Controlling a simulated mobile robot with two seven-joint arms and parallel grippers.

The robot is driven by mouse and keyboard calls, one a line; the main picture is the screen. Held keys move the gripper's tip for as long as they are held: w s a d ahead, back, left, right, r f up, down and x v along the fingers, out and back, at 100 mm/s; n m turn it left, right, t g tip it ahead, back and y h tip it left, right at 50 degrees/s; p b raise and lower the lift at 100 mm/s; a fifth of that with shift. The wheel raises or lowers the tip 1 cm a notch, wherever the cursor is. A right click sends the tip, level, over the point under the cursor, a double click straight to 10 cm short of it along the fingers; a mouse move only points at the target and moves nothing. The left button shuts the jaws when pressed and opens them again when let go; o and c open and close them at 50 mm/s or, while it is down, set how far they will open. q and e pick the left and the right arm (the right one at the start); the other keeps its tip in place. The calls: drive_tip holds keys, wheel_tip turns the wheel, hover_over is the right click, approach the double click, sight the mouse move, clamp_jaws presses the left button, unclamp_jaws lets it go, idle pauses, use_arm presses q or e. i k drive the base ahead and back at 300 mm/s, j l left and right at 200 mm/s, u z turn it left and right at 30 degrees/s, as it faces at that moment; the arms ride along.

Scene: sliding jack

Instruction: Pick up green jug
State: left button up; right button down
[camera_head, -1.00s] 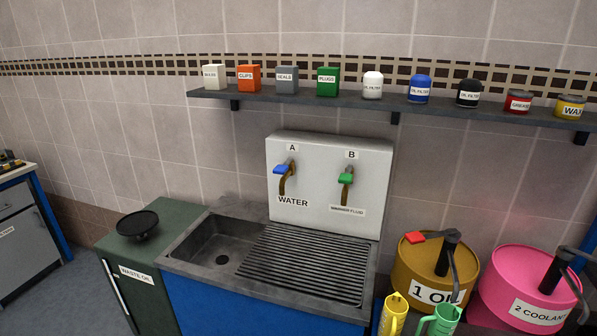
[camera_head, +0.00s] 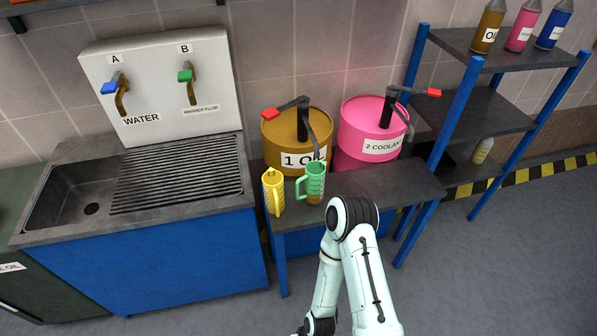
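The green jug (camera_head: 316,180) stands upright on a dark grey bench top, its handle toward the left. A small brownish patch shows at its base; I cannot tell what it is. A yellow jug (camera_head: 273,192) stands just left of it, apart from it. One of my arms reaches up from the bottom edge, its elbow just right of and below the green jug. Its forearm bends back down to the bottom edge, where the gripper is out of frame. My other gripper is not in view either. Nothing of mine visibly holds the green jug.
Behind the jugs stand a brown drum labelled 1 OIL (camera_head: 283,150) and a pink drum labelled 2 COOLANT (camera_head: 360,145), with pump handles. A sink (camera_head: 75,195) is left, and a blue-posted shelf rack (camera_head: 487,110) is right. The bench top (camera_head: 400,183) right of the jugs is clear.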

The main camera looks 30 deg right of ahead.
sight(315, 178)
drive_tip(key=z, duration=1.25)
drive_tip(key=u, duration=2.4)
drive_tip(key=z, duration=2.45)
